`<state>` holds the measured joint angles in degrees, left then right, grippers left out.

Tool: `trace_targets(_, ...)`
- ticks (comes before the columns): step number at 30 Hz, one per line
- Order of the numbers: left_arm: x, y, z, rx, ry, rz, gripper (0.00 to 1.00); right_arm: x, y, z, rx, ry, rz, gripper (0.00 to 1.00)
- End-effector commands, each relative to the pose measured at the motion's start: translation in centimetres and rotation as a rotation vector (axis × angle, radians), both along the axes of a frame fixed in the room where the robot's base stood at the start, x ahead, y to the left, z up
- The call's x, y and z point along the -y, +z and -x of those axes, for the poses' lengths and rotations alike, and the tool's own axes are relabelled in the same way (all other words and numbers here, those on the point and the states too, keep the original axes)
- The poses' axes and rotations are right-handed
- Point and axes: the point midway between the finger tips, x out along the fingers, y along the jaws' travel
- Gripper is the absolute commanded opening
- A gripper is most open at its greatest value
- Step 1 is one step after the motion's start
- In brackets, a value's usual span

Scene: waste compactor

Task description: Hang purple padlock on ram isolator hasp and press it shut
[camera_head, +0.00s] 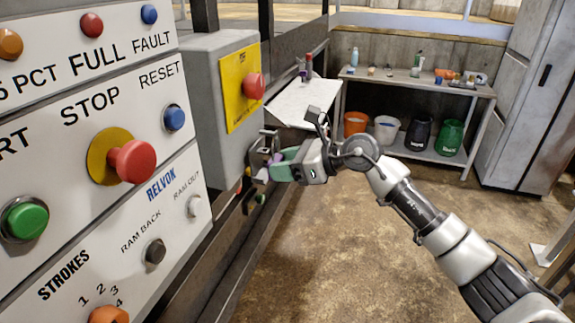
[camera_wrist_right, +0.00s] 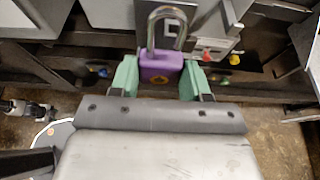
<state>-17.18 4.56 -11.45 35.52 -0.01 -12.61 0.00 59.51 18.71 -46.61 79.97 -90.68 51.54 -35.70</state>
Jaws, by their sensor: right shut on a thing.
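The purple padlock (camera_wrist_right: 162,66) is held between the green fingertips of my right gripper (camera_wrist_right: 160,78), with its grey shackle (camera_wrist_right: 167,14) pointing up in the wrist view. I cannot tell whether the shackle is open or latched. In the head view my right gripper (camera_head: 272,169) is just below and right of the grey isolator box (camera_head: 207,95), which has a yellow plate (camera_head: 236,92) and red knob (camera_head: 253,86). A small metal part (camera_head: 268,136) beside the box may be the hasp, but it is unclear. The fingers mostly hide the padlock there. My left gripper is not visible.
A control panel with a red stop button (camera_head: 132,161) and a green button (camera_head: 25,221) fills the near left. A white sloped surface (camera_head: 300,102) is behind the gripper. A shelf table (camera_head: 418,84) with buckets stands at the back. The floor (camera_head: 330,250) is clear.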

Motion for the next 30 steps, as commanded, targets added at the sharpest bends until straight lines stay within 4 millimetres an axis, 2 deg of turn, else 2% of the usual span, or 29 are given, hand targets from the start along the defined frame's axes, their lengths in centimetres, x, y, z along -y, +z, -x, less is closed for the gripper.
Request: trace_targets(30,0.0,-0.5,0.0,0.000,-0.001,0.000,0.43,-2.0,0.0,-0.6,0.002,-0.001,-0.001,0.28)
